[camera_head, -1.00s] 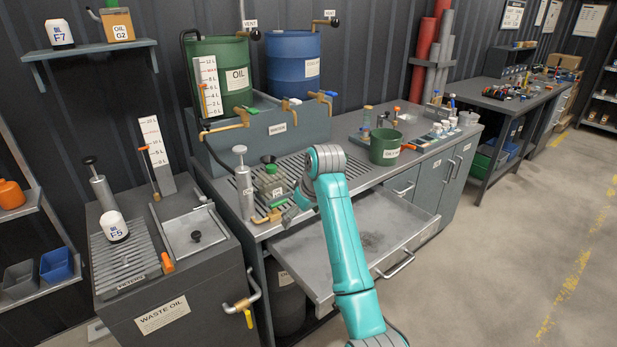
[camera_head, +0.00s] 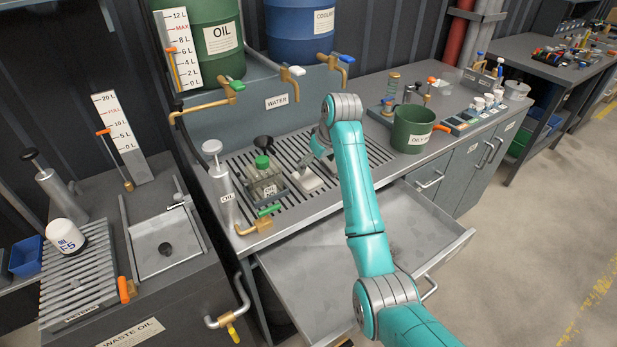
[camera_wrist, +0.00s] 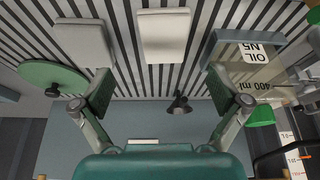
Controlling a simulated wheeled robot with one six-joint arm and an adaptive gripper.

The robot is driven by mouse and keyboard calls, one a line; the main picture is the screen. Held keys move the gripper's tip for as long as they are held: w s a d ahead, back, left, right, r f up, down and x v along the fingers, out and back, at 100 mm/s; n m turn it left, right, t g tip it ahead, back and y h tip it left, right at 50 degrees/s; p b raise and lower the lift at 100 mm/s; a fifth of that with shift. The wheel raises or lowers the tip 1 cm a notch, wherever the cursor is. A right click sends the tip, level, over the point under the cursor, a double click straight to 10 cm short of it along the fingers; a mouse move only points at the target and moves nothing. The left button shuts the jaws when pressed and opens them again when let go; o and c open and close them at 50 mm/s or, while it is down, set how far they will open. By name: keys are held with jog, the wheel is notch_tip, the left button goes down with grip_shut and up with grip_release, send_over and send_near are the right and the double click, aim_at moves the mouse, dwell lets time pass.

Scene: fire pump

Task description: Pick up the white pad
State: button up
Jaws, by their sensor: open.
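A white pad (camera_wrist: 163,35) lies on the slatted grating, in the upper middle of the wrist view. It lies ahead of my gripper (camera_wrist: 157,92), roughly centred between the two fingers and apart from them. My gripper is open and empty. A similar pale grey pad (camera_wrist: 84,42) lies to its left. In the head view a pale pad (camera_head: 306,178) shows on the grating, beside my gripper (camera_head: 322,162); the arm partly hides this area, and I cannot tell which of the two pads it is.
A bottle with a green cap (camera_head: 262,164) stands in a holder left of the pads, with a black funnel (camera_head: 263,142) behind it. A green bucket (camera_head: 412,128) stands right of my arm. An open metal drawer (camera_head: 330,285) juts out below the bench.

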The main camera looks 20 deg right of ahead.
aim_at(308, 178)
jog(key=shift+x, duration=1.2)
jog(key=x, duration=0.4)
jog(key=shift+a+r, duration=0.1)
jog(key=shift+a, duration=0.2)
jog(key=shift+w+a+f, duration=0.1)
jog(key=shift+w+f, duration=0.1)
jog(key=shift+f, duration=0.35)
jog(key=shift+f, duration=0.25)
jog(key=c, duration=1)
